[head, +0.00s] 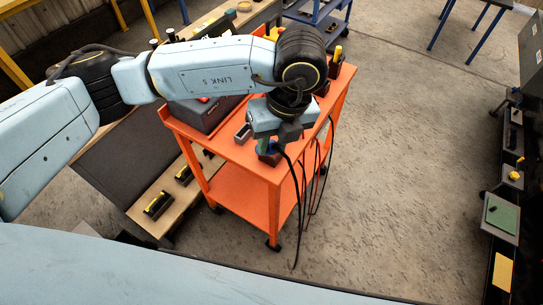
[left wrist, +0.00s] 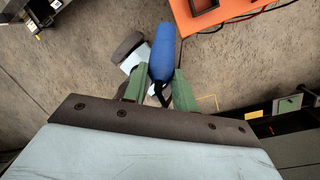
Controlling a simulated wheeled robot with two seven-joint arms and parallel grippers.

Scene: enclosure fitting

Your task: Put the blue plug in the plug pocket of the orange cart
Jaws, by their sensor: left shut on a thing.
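The orange cart (head: 235,152) stands in the middle of the head view. My left gripper (head: 277,138) is over its near right corner. In the left wrist view, the green fingers of this gripper (left wrist: 159,80) are shut on the blue plug (left wrist: 162,48), whose rounded blue body sticks out beyond the fingertips. In the head view the plug is mostly hidden by the gripper. A corner of the cart (left wrist: 228,8) shows at the top right of the left wrist view, with a dark square opening in it, apart from the plug. My right gripper is not in view.
Several dark cables (head: 303,190) hang down the cart's right side near the gripper. A grey bin (head: 200,114) and a small grey tray (head: 243,133) are on the cart top. A bench (head: 140,208) with black-and-yellow items stands left. The floor right of the cart is clear.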

